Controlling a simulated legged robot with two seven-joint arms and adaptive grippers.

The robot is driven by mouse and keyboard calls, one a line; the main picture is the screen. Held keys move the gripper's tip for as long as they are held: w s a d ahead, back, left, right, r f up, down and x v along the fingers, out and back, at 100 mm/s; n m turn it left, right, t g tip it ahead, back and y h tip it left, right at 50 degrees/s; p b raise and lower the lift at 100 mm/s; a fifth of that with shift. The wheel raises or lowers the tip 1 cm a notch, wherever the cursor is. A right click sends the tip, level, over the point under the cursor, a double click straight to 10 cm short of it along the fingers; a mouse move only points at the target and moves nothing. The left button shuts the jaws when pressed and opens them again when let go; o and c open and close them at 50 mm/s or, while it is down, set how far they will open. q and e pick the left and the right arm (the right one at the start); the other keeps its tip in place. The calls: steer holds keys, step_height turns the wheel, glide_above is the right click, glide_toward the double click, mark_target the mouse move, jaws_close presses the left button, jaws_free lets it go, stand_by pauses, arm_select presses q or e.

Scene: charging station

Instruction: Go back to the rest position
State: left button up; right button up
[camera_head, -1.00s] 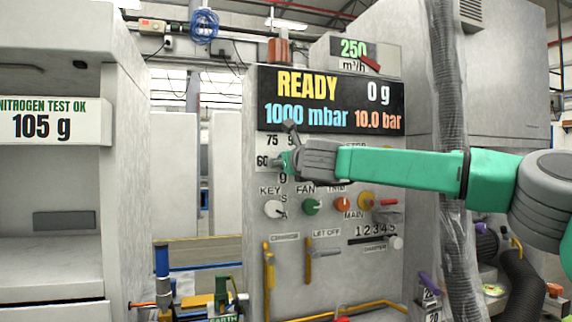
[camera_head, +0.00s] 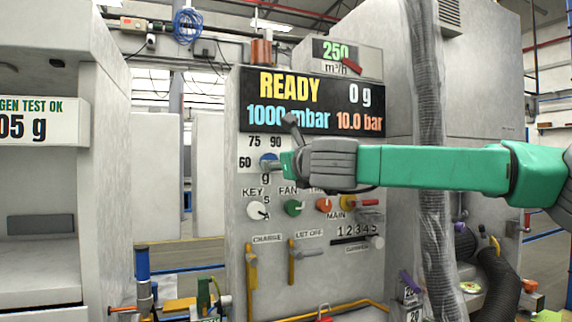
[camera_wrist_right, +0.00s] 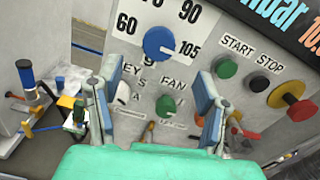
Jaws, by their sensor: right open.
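My right arm enters from the right in the head view. Its gripper (camera_head: 284,164) is in front of the control panel (camera_head: 235,215), just right of the blue dial (camera_head: 268,157). In the right wrist view its two fingers (camera_wrist_right: 150,85) are spread apart with nothing between them. The blue dial (camera_wrist_right: 158,42) shows beyond the fingertips, clear of them, with its white mark toward the 105. My left gripper is not in view.
The panel carries a green FAN knob (camera_head: 293,208), a white KEY knob (camera_head: 257,210), an orange knob (camera_head: 323,205) and yellow levers (camera_head: 251,268). A display (camera_head: 315,100) reads READY. A wrapped hose (camera_head: 432,180) hangs behind my arm. A grey cabinet (camera_head: 105,180) stands left.

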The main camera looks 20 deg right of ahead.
steer(key=shift+s, duration=0.9)
steer(key=shift+f, duration=0.1)
